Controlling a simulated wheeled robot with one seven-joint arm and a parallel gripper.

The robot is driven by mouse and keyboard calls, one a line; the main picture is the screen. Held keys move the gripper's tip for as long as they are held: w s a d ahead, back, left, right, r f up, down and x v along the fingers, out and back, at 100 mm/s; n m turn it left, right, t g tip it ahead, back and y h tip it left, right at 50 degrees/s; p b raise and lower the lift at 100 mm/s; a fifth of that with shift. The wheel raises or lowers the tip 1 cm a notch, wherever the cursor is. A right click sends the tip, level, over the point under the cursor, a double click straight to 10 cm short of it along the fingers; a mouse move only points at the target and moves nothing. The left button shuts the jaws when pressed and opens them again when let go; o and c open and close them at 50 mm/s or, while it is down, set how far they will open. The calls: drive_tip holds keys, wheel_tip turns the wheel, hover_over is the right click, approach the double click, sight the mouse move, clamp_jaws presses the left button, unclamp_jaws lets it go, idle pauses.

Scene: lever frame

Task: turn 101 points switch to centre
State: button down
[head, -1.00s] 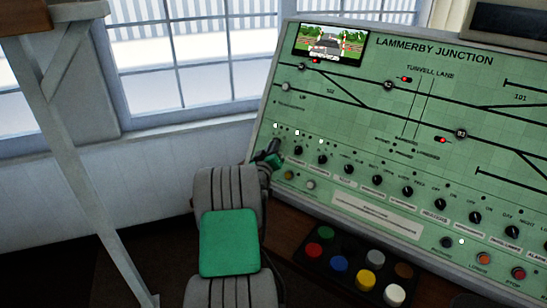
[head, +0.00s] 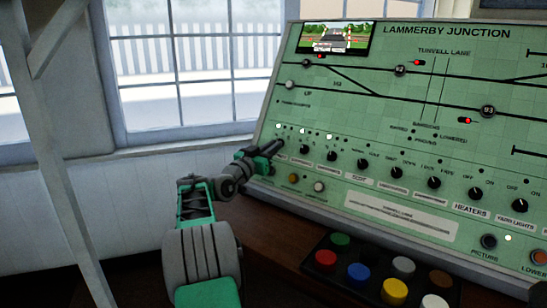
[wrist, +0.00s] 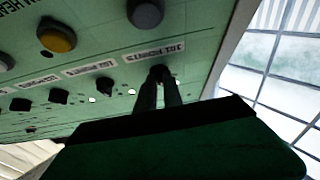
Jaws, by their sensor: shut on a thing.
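The 101 points switch (wrist: 159,70) is a small dark knob beside its white label on the green panel (head: 420,130). It shows in the wrist view between my fingertips, mostly covered by them, so its pointing direction cannot be told. My gripper (head: 275,149) is at the left end of the switch row in the head view, where it hides this switch. In the wrist view both dark fingers (wrist: 158,88) are shut on the knob.
Other black knobs (head: 305,148) run rightward along the row. A yellow button (head: 293,178) and a pale button (head: 319,186) sit below. A box of coloured buttons (head: 350,266) stands on the wooden desk. A window (head: 185,75) is left of the panel.

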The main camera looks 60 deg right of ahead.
idle(0.4)
drive_tip(key=c, duration=1.5)
unclamp_jaws()
drive_tip(key=v, duration=0.7)
drive_tip(key=shift+w+a+f, duration=0.1)
drive_tip(key=shift+w+a, duration=0.05)
drive_tip(key=shift+a, duration=0.2)
